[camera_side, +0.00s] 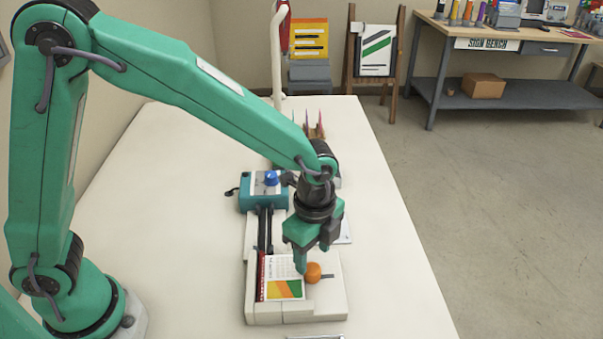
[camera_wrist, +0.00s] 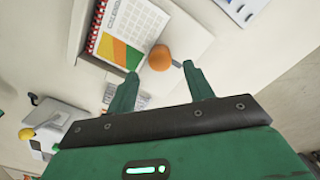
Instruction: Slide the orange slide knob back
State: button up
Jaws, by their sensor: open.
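The orange slide knob (camera_side: 312,271) is a round ball on the cream laminator body (camera_side: 325,300), with a short dark slot showing to its right. In the wrist view the knob (camera_wrist: 160,57) lies just beyond my fingertips and between their lines. My gripper (camera_side: 311,262) is open and low over the body, with a green finger beside the knob's left edge in the side view. In the wrist view the two fingers of my gripper (camera_wrist: 160,72) are apart with nothing held between them. Whether a finger touches the knob I cannot tell.
A spiral-bound calendar (camera_side: 284,280) lies left of the knob. Dark rails run back to a teal box (camera_side: 264,190) with a blue knob (camera_side: 271,178). A small rack (camera_side: 316,130) stands farther back. The white table (camera_side: 390,250) is clear on the right.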

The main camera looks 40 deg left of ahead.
aim_at(312, 267)
jog(key=shift+f, duration=2.1)
jog(key=shift+c, duration=0.4)
